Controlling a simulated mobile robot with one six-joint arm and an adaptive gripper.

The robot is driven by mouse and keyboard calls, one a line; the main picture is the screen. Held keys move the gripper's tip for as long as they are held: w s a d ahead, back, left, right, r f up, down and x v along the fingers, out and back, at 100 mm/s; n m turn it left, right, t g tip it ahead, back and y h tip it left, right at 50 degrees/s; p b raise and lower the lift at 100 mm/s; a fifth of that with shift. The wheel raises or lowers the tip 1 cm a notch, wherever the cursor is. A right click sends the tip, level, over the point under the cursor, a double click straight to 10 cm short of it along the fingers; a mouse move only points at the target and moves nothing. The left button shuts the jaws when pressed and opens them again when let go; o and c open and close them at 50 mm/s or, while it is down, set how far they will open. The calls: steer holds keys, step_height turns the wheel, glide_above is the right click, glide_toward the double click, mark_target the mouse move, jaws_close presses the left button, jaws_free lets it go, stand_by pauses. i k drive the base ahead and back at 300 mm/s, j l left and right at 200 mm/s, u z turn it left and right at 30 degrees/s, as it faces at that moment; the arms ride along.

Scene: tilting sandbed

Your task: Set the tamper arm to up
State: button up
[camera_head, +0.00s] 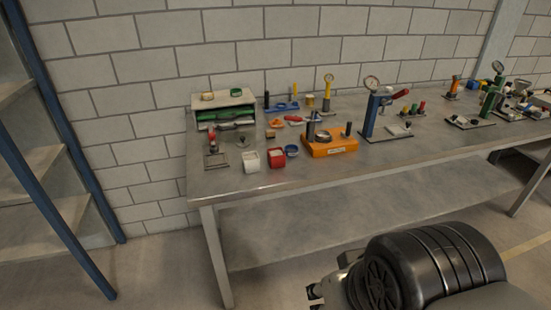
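An orange device (330,144) with a light label on its front stands near the front edge of the bench. A short dark post rises at its right end, and a dark upright part with a round light piece is at its left. Which part is the tamper arm is too small to tell. A blue press (371,112) with a round gauge and a red-handled lever stands just right of it; the lever slants up to the right. My gripper (314,293) is low in the picture, below and in front of the bench, far from both. Its fingers are small and partly hidden.
The metal bench (245,188) has a lower shelf (350,212). A white cup (251,161), a red cup (277,157) and a small stand (214,155) are left of the orange device. A green-drawered box (224,108) is behind. A blue-framed rack (62,200) stands left.

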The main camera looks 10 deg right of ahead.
mark_target(214, 148)
steer(key=i+j, duration=0.2)
steer(key=i, duration=0.25)
steer(key=i+j+u, duration=0.1)
steer(key=i, duration=0.4)
steer(key=i+j, duration=0.25)
steer(key=i, duration=0.2)
steer(key=i+j+u, duration=0.1)
steer(key=i, duration=0.35)
steer(key=j, duration=0.05)
